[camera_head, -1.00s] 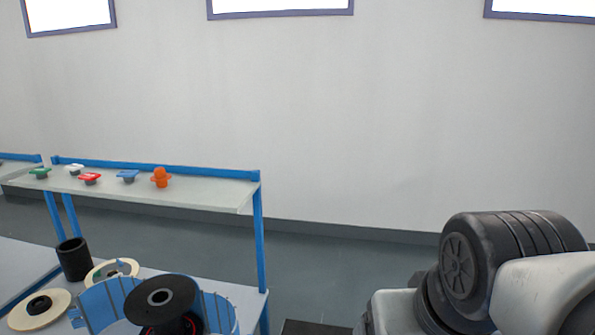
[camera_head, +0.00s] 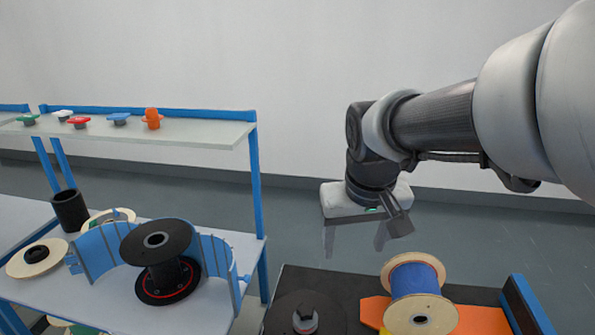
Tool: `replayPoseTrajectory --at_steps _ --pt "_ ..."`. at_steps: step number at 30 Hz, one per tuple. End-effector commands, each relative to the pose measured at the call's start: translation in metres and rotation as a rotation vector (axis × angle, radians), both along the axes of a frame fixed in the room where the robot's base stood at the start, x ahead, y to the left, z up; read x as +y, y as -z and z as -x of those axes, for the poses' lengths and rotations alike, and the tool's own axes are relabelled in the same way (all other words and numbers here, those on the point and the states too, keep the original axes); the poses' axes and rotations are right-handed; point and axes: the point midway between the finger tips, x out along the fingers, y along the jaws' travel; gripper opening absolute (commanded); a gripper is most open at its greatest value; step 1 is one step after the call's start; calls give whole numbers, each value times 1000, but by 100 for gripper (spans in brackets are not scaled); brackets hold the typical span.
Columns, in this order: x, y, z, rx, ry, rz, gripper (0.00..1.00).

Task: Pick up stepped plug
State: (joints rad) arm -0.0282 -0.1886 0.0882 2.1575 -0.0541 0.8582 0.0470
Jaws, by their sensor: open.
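Several small plug-like parts stand in a row on the upper shelf (camera_head: 190,132) at the left. They are a green one (camera_head: 29,119), a white one (camera_head: 63,115), a red one (camera_head: 79,122), a blue one (camera_head: 118,119) and a taller orange one (camera_head: 153,118). The orange one has a narrower top above a wider flange, a stepped shape. I cannot tell for certain which is the stepped plug. My gripper (camera_head: 355,240) hangs to the right of the shelf, fingers pointing down, open and empty. It is well apart from all the plugs.
On the bench below the shelf are a black spool (camera_head: 158,248), curved blue panels (camera_head: 98,250), a black cylinder (camera_head: 70,211) and a pale disc (camera_head: 37,257).

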Motion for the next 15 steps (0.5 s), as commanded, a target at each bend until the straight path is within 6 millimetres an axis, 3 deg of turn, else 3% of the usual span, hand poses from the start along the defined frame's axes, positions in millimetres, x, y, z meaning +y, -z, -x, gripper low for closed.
replayPoseTrajectory --at_steps 1,6,9,12,15 --pt "9 43 -21 36 -18 3 66" --pt "40 136 -81 119 -65 -2 66" --pt "55 183 -104 158 -85 -9 66" --pt "66 216 -118 183 -96 -18 66" --pt "72 233 -125 195 -102 -23 66"
